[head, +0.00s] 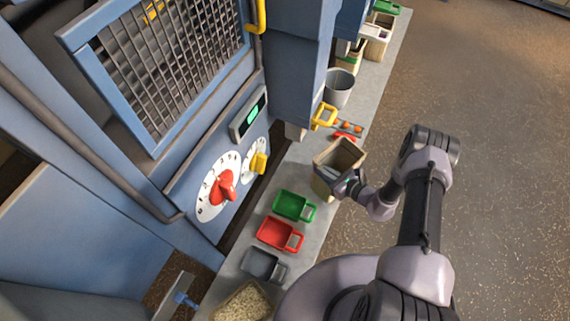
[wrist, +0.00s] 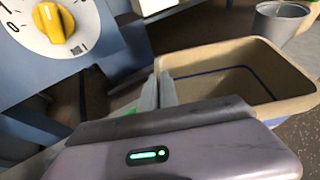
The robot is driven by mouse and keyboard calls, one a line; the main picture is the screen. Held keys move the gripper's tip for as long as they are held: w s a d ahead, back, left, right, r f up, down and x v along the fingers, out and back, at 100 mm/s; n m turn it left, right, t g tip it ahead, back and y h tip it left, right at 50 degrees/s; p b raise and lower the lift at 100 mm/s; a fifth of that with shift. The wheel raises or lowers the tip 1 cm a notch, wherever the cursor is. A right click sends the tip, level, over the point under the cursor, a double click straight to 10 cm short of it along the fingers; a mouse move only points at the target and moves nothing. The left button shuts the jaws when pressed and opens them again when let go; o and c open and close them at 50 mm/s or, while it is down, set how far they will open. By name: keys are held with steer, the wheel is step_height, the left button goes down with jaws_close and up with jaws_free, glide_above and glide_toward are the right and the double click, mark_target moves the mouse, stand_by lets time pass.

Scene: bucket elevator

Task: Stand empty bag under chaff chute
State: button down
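An open-topped tan bag (head: 338,158) stands upright at the right edge of the grey ledge, below and right of a blue chute (head: 296,85) with a yellow handle. I cannot tell whether this is the chaff chute. The bag looks empty, with a blue line inside; it also shows in the wrist view (wrist: 235,75). My gripper (head: 347,184) is at the bag's near rim. In the wrist view, its pale fingers (wrist: 157,92) are close together with the bag's left wall between them. Whether the bag's base touches the ledge is hidden.
On the ledge (head: 318,222) are a green scoop (head: 293,206), a red scoop (head: 279,234), a grey scoop (head: 262,265) and a grain-filled box (head: 243,303). A grey bucket (head: 339,88) stands beyond the bag. Open floor (head: 480,150) lies to the right.

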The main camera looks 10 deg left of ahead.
steer(key=w+a+f+b, duration=0.1)
steer(key=w+a+b, duration=0.1)
steer(key=a, duration=0.6)
steer(key=w+a+f+b, duration=0.2)
steer(key=w+a+b, duration=0.1)
steer(key=a, duration=0.5)
steer(key=shift+w+a+f, duration=0.3)
steer(key=shift+w+a, duration=0.1)
steer(key=shift+w, duration=0.15)
steer(key=shift+f, duration=0.2)
steer(key=c, duration=1.6)
jaws_free()
